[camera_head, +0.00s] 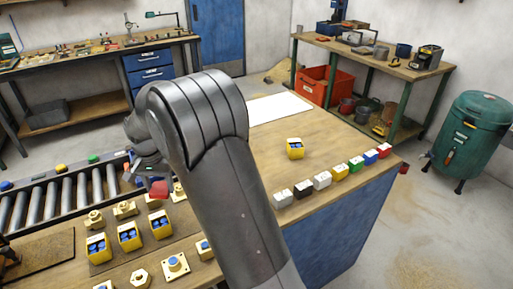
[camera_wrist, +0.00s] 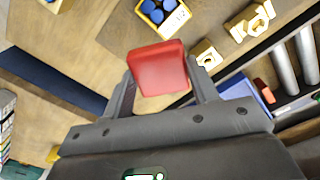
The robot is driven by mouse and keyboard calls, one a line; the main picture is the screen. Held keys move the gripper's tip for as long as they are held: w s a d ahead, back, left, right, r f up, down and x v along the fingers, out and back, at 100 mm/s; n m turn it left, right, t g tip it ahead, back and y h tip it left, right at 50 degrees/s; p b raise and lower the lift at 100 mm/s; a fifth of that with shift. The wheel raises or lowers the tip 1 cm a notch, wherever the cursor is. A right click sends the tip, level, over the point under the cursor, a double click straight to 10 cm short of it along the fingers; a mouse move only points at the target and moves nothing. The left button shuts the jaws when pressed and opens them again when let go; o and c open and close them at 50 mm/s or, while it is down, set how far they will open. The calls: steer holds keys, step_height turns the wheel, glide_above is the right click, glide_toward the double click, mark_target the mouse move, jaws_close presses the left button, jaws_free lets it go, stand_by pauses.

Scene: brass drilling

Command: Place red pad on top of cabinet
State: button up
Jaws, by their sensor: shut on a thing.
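The red pad (camera_wrist: 160,68) is between the two fingers of my gripper (camera_wrist: 160,88) in the wrist view. In the head view the red pad (camera_head: 158,189) hangs below my gripper (camera_head: 150,176), above the left part of a wooden top. That top belongs to a long bench or cabinet with a blue side (camera_head: 350,222). A blue drawer cabinet (camera_head: 149,70) stands under the bench at the back left. I cannot tell which one is the task's cabinet. My arm hides the middle of the wooden top.
Several yellow bins with blue parts (camera_head: 129,236) and brass-coloured fittings (camera_head: 176,265) are at the front left. A roller conveyor (camera_head: 66,191) lies behind them. A yellow bin (camera_head: 295,148), a row of coloured blocks (camera_head: 322,180) and a white sheet (camera_head: 278,108) are right of my arm.

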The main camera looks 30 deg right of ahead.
steer(key=s+d+r+m, duration=0.1)
steer(key=s+d+m, duration=0.15)
steer(key=d, duration=0.85)
steer(key=s+d+r+m, duration=0.2)
steer(key=d+m, duration=0.1)
steer(key=d, duration=0.8)
steer(key=s+d+r+m, duration=0.1)
steer(key=s+d+m, duration=0.15)
steer(key=d, duration=0.95)
steer(key=s+d+r+m, duration=0.1)
steer(key=s+d+m, duration=0.3)
steer(key=s+d, duration=0.5)
glide_above(274, 175)
step_height(274, 175, down, 7)
steer(key=shift+w+r, duration=0.1)
steer(key=shift+f, duration=2)
steer(key=shift+f, duration=0.1)
steer(key=o, duration=1)
